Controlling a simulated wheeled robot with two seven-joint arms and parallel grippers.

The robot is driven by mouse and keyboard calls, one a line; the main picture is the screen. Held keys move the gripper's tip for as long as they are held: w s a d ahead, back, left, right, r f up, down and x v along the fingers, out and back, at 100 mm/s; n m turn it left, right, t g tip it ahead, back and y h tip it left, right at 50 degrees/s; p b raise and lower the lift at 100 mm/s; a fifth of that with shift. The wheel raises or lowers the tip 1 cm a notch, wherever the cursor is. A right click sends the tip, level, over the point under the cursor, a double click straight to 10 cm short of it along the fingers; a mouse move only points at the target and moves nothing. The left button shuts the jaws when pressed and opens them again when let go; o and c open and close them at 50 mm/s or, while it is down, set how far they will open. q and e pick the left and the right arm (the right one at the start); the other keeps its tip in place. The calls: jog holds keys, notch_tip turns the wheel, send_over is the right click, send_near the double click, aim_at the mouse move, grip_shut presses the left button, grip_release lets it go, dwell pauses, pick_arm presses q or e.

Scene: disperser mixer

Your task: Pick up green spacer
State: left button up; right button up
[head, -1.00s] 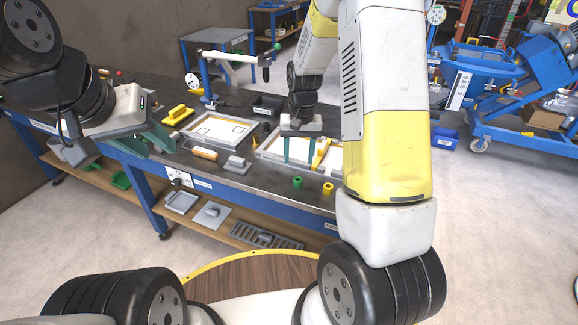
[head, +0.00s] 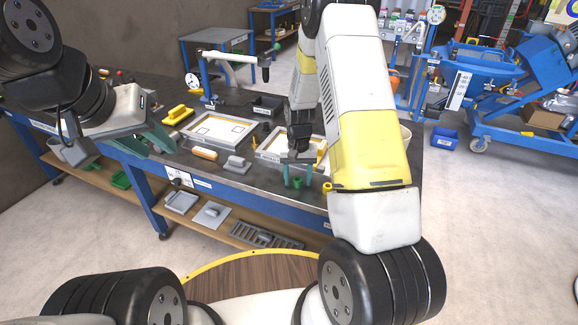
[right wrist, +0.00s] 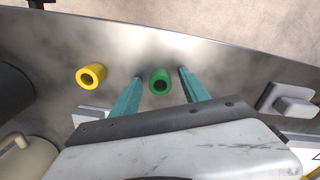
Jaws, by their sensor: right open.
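The green spacer (head: 298,183) is a short green ring near the front edge of the dark worktop. In the right wrist view the green spacer (right wrist: 162,76) stands between the two teal fingers, with a gap on each side. My right gripper (head: 297,184) is open and empty, its fingertips around the spacer in the picture; how high they are above the worktop I cannot tell. The right gripper (right wrist: 160,76) also shows in its own wrist view. My left gripper (head: 158,146) is open and empty, at the bench's front edge on the left.
A yellow spacer (right wrist: 91,76) stands close beside the green one. Behind are a framed tray (head: 274,146), a second tray (head: 217,131) and a grey float (head: 236,164). A black bin (head: 267,105) stands further back.

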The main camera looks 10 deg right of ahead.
jog(key=shift+c, duration=0.4)
grip_shut()
jog(key=shift+r, duration=0.1)
